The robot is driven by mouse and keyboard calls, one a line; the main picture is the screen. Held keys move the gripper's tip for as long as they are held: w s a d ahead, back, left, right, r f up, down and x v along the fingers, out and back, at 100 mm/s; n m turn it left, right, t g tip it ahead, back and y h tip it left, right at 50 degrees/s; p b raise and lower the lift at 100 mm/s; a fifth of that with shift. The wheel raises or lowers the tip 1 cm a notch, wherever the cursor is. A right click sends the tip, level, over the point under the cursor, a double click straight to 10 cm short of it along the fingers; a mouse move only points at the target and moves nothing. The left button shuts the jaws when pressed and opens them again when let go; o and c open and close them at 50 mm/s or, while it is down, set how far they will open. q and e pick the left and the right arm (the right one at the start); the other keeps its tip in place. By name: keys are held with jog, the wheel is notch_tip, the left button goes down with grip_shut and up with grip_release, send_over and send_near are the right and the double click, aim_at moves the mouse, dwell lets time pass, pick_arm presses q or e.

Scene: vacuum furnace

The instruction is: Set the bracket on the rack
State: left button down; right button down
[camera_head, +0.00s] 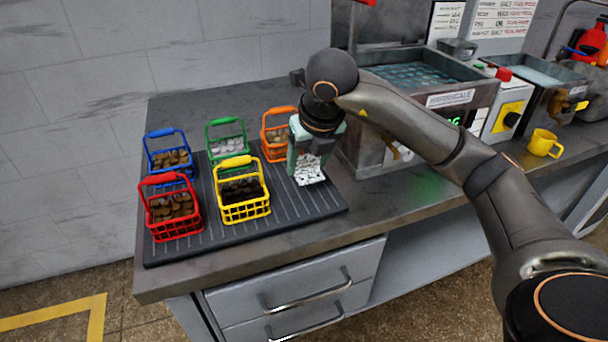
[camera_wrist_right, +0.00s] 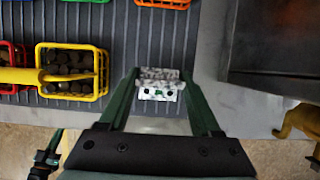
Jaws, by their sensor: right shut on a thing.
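The bracket (camera_head: 308,172) is a small white, grey-speckled block. My right gripper (camera_head: 308,160) is shut on it, pointing down at the right end of the dark ribbed rack (camera_head: 290,226). In the right wrist view the bracket (camera_wrist_right: 159,84) sits between the green fingertips of the right gripper (camera_wrist_right: 160,95), over the rack's right part (camera_wrist_right: 125,50). I cannot tell whether its underside touches the rack. A dark and green piece at the lower left of the right wrist view looks like my left gripper (camera_wrist_right: 46,158); its jaws are unclear.
Red (camera_head: 172,208), yellow (camera_head: 243,190), blue (camera_head: 170,158), green (camera_head: 227,142) and orange (camera_head: 276,138) baskets stand on the rack. A metal bath (camera_head: 425,85) stands close to the right. A yellow mug (camera_head: 543,143) is farther right. The rack's front right is clear.

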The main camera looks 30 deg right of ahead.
aim_at(306, 171)
jog(key=shift+w+a+f, duration=0.1)
jog(key=shift+w+f, duration=0.1)
jog(key=shift+f, duration=0.05)
jog(key=shift+w+f, duration=0.2)
jog(key=shift+f, duration=1.5)
jog(key=shift+f, duration=0.15)
jog(key=shift+c, duration=0.4)
grip_release()
